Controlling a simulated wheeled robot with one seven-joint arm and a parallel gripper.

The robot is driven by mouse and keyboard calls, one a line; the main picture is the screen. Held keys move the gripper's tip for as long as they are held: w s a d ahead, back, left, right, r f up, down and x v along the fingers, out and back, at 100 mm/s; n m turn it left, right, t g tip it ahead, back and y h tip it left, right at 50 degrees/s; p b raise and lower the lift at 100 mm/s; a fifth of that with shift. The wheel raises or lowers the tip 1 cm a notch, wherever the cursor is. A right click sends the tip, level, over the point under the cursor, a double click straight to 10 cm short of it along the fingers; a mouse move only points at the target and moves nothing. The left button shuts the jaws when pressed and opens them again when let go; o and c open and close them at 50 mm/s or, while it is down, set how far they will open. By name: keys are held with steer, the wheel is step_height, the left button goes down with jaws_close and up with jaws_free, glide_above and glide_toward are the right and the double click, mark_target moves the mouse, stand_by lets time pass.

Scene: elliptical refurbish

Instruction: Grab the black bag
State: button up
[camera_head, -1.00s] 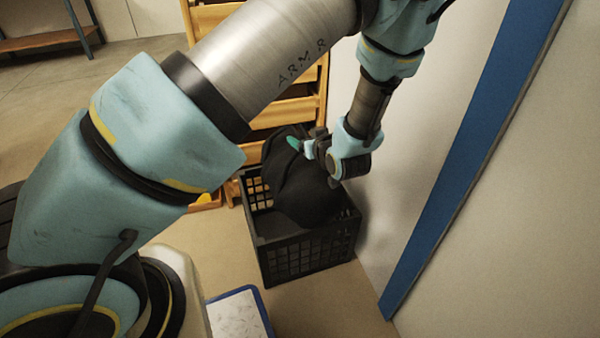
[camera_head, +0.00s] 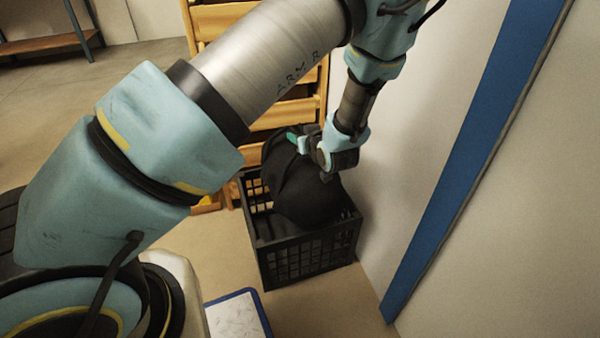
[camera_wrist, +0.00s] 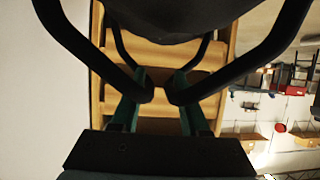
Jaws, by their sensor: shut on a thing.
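The black bag (camera_head: 300,190) stands in a black slatted crate (camera_head: 308,250) on the floor, its upper part rising above the rim. My gripper (camera_head: 300,140) is at the upper part of the bag, shut on it; my wrist hides part of the bag. In the wrist view, the bag's dark body (camera_wrist: 175,18) fills the top edge, and thick black bands run from it down to the green fingers of my gripper (camera_wrist: 160,94). The exact grip point on the bag is hard to make out.
A wooden rack (camera_head: 290,112) stands right behind the crate. A pale wall with a blue strip (camera_head: 470,145) is close on the right. A blue-rimmed board (camera_head: 262,308) lies in front of the crate. Open floor (camera_head: 110,70) extends to the back left.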

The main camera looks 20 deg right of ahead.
jaws_close()
stand_by(0.7)
